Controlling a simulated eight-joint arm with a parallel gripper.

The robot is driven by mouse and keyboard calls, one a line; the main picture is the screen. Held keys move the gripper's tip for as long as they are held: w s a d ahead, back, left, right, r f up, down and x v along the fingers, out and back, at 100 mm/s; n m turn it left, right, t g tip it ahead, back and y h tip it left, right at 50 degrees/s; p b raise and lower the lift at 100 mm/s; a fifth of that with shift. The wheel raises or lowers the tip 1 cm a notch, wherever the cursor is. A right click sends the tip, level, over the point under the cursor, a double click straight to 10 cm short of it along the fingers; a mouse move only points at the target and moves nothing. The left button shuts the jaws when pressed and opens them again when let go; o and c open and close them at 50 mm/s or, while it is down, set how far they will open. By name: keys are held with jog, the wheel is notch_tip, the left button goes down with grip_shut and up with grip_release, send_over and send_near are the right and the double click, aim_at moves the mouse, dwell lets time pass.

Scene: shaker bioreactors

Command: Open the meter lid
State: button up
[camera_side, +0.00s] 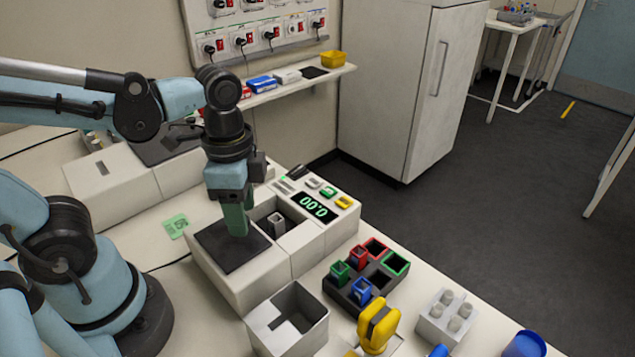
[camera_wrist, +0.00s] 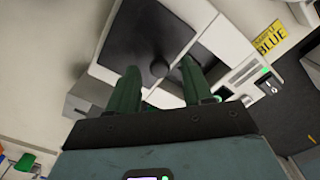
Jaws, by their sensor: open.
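The meter (camera_side: 314,240) is a pale box with a green 0.00 display in the side view. Its dark square lid (camera_side: 222,253) lies flat on the left part of the top. To its right, an uncovered well shows a grey cuvette holder (camera_side: 278,222). In the wrist view the lid (camera_wrist: 140,38) has a round black knob (camera_wrist: 160,68). My gripper (camera_side: 238,230) points down over the lid with green fingers. In the wrist view my open gripper (camera_wrist: 160,70) has one finger on each side of the knob; contact cannot be told.
In front of the meter stand a grey open box (camera_side: 288,318), a dark rack (camera_side: 345,290) with coloured cuvettes, a yellow tool (camera_side: 376,328) and a white block with pegs (camera_side: 446,318). A shelf (camera_side: 300,88) runs behind. A green note (camera_side: 176,226) lies left of the meter.

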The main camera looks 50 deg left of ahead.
notch_tip(320, 180, up, 12)
jog(key=shift+f, duration=0.25)
dwell(0.3)
jog(key=w+a+f+n+t, duration=0.3)
jog(key=w+f+n+t, duration=0.3)
jog(key=f+n+t, duration=0.1)
jog(key=shift+f+n, duration=0.65)
jog(key=shift+n, duration=0.35)
